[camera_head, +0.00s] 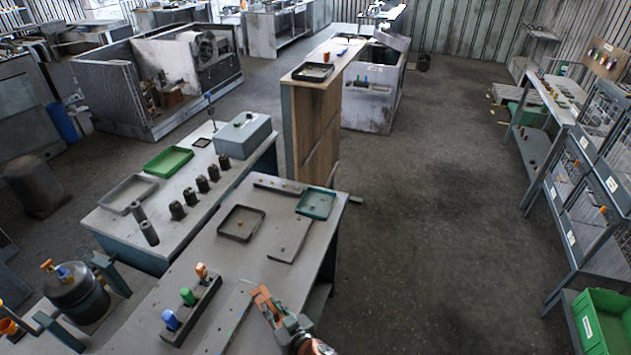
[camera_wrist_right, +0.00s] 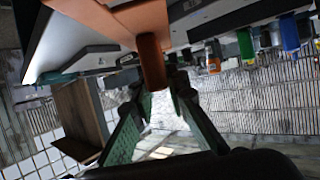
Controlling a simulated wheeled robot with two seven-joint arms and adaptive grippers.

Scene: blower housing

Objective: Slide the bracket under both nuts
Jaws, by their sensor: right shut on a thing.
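An orange-brown part that looks like the bracket (camera_head: 262,299) is at the near table's front right, just above or on the tabletop; I cannot tell which. My right gripper (camera_head: 281,322) is shut on it. In the right wrist view the part (camera_wrist_right: 152,48) sticks out from between the green fingers (camera_wrist_right: 160,92), with a wider section beyond. A long grey bar (camera_head: 228,318) lies just left of it in the head view. The two nuts are too small or hidden to make out. My left gripper is not in view.
A dark block (camera_head: 190,310) with blue, green and orange-topped items stands left of the bar. A dark tray (camera_head: 242,223), a grey plate (camera_head: 290,240) and a teal tray (camera_head: 316,204) lie farther back. The tabletop between is clear.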

